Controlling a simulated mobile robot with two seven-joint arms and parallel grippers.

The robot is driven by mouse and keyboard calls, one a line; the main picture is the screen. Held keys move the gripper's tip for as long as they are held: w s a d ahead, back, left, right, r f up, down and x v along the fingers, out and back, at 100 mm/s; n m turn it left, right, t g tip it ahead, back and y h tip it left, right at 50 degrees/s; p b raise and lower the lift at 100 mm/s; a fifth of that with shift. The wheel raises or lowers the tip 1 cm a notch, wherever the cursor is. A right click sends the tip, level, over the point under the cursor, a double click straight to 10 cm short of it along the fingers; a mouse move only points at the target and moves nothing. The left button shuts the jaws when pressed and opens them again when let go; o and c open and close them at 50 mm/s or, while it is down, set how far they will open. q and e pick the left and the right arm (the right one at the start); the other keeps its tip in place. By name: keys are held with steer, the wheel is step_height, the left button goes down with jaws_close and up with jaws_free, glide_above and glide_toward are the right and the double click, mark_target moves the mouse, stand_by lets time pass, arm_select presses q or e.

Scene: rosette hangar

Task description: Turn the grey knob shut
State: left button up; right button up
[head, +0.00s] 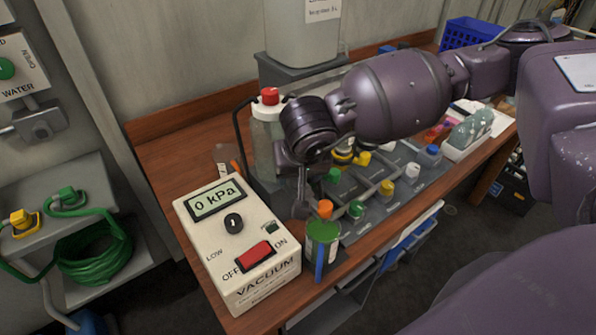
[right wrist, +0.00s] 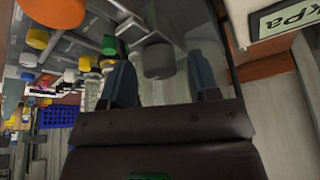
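The grey knob (right wrist: 158,61) shows in the right wrist view as a short grey cylinder, between the two fingers of my right gripper (right wrist: 160,72). A gap shows on each side of it, so the gripper is open around or just short of it; the depth is hard to tell. In the head view my right gripper (head: 300,196) points down beside the vacuum box, and I cannot make out the knob clearly there. My left gripper is not in view.
The vacuum box (head: 240,243), with a "0 kPa" display, a black dial (head: 234,222) and a red switch (head: 254,253), stands left of the gripper. A green bottle (head: 323,246) with an orange cap stands close in front. A red-capped bottle (head: 268,113) stands behind. Capped bottles fill the grey rack on the right.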

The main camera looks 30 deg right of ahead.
steer(key=c, duration=0.8)
steer(key=shift+a+f+m+h+b, duration=0.1)
steer(key=shift+m+h+b, duration=0.25)
steer(key=shift+m, duration=0.45)
steer(key=shift+m+g+h, duration=0.4)
steer(key=shift+m+h, duration=0.05)
steer(key=shift+m, duration=1.05)
steer(key=o, duration=0.8)
steer(key=shift+o, duration=0.6)
steer(key=shift+r, duration=0.2)
